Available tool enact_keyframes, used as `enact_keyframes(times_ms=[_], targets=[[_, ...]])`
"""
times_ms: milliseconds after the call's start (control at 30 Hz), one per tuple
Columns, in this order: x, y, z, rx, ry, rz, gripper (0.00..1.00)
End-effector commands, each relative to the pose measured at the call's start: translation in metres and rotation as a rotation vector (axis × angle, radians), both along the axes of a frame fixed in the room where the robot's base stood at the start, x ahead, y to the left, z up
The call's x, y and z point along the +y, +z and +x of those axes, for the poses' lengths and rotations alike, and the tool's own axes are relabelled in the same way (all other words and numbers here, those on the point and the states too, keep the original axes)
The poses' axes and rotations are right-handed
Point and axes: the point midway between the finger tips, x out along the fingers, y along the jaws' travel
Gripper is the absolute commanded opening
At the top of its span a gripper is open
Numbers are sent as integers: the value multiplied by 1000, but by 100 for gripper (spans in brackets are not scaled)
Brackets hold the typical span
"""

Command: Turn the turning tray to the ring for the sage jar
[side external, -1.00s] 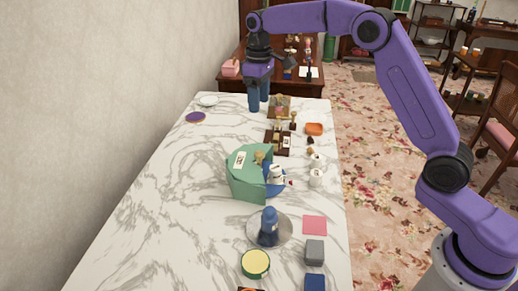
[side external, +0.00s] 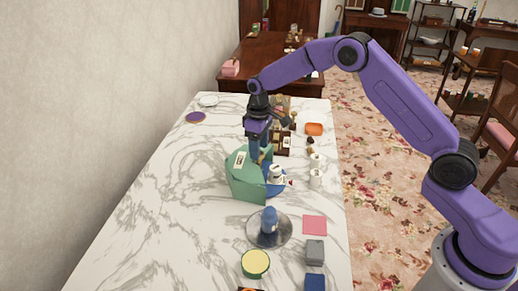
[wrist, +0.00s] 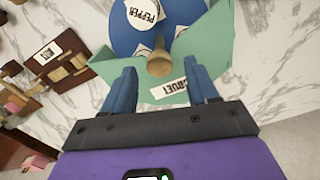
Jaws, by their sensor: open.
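The turning tray is a blue disc (wrist: 122,42) partly enclosed by a green angular screen (side external: 244,180). In the side view only part of the blue disc (side external: 276,189) shows, at the screen's right side. A white jar labelled PEPPER (wrist: 144,13) stands on the disc. A wooden knob (wrist: 159,62) rises near the screen's edge by a label ending in "RUET". My gripper (wrist: 160,74) is open and empty, its blue fingers to either side of the knob in the wrist view. It is over the screen in the side view (side external: 258,157). I cannot pick out the sage jar or its ring.
A wooden rack (wrist: 35,80) stands behind the tray. White jars (side external: 316,178) and an orange dish (side external: 314,129) line the right edge.

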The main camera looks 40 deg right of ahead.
Motion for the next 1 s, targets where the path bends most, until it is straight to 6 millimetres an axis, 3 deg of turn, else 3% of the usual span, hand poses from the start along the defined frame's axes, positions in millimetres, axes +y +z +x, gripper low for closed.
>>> enact_keyframes(times_ms=[200, 467, 633, 1000], targets=[[-1, -12, 0, 0, -1, 0, 58], [0, -13, 0, -1, -1, 1, 58], [0, -13, 0, -1, -1, 1, 3], [0, -12, 0, -1, -18, 0, 0]])
